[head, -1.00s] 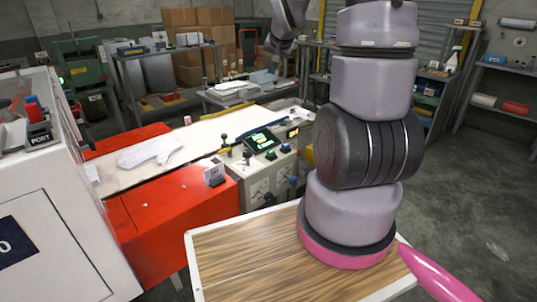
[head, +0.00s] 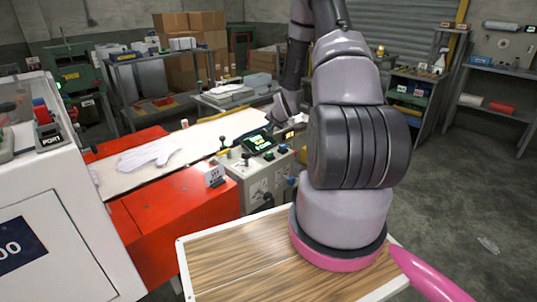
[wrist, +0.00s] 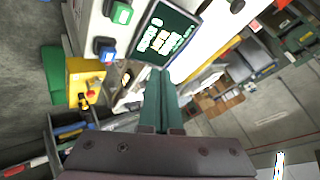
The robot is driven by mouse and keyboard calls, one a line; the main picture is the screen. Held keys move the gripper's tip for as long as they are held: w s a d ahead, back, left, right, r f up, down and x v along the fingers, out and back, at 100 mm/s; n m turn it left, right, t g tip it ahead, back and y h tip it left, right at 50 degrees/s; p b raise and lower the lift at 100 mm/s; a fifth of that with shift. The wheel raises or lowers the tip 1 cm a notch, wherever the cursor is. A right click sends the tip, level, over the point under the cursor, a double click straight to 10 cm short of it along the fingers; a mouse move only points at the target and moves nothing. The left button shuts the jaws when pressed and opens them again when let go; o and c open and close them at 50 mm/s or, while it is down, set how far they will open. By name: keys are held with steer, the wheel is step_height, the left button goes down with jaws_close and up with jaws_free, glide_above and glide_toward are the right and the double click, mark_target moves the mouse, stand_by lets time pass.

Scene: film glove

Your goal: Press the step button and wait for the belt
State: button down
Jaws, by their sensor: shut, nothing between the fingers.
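In the wrist view, a green button (wrist: 121,13) and a blue button (wrist: 105,47) sit beside the screen (wrist: 166,32). I cannot read which is the step button. My gripper (wrist: 160,78) is shut and empty, its dark green fingers pointing toward the console's screen side, apart from both buttons. In the head view, it hangs just behind the console, its tips unclear. A white glove (head: 148,155) lies on the pale belt (head: 190,140).
A yellow box with a red button (wrist: 88,92) shows in the wrist view. Red machine housing (head: 165,215) flanks the belt, with a white cabinet (head: 60,200) at left. A wooden-topped table (head: 235,262) lies in front. Shelves (head: 155,85) stand behind. Floor at right is mostly clear.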

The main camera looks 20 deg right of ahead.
mark_target(270, 154)
steer(key=shift+f, duration=0.15)
steer(key=shift+f, duration=4.25)
steer(key=shift+f, duration=0.1)
steer(key=shift+f, duration=0.3)
steer(key=shift+f, duration=0.5)
steer(key=shift+r, duration=3.45)
